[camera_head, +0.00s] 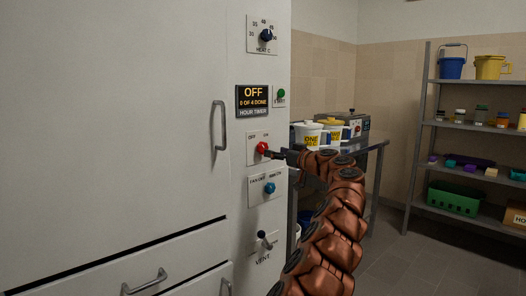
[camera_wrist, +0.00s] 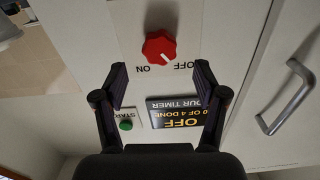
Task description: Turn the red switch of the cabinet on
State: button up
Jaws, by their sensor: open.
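The red switch (camera_head: 262,148) is a round knob on a white plate on the cabinet (camera_head: 130,110) front, below the hour timer display (camera_head: 253,99). In the wrist view, which looks upside down, the red switch (camera_wrist: 160,47) sits between the labels ON and OFF. Its white mark appears to lean towards OFF. My gripper (camera_wrist: 161,80) is open and empty, its two fingers spread to either side just short of the knob. In the head view my gripper (camera_head: 279,153) is beside the knob's right side; contact is hard to tell. The display (camera_wrist: 178,112) reads OFF, 0 OF 4 DONE.
A blue knob (camera_head: 269,188) and a vent lever (camera_head: 265,240) lie below the switch. A green start button (camera_head: 281,94) and a heat dial (camera_head: 266,35) are above. A door handle (camera_head: 219,125) stands out at left. A metal table with white tubs (camera_head: 307,134) is behind my arm.

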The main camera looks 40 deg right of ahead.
aim_at(263, 148)
jog(key=w, duration=0.6)
jog(key=shift+d, duration=0.15)
dwell(0.4)
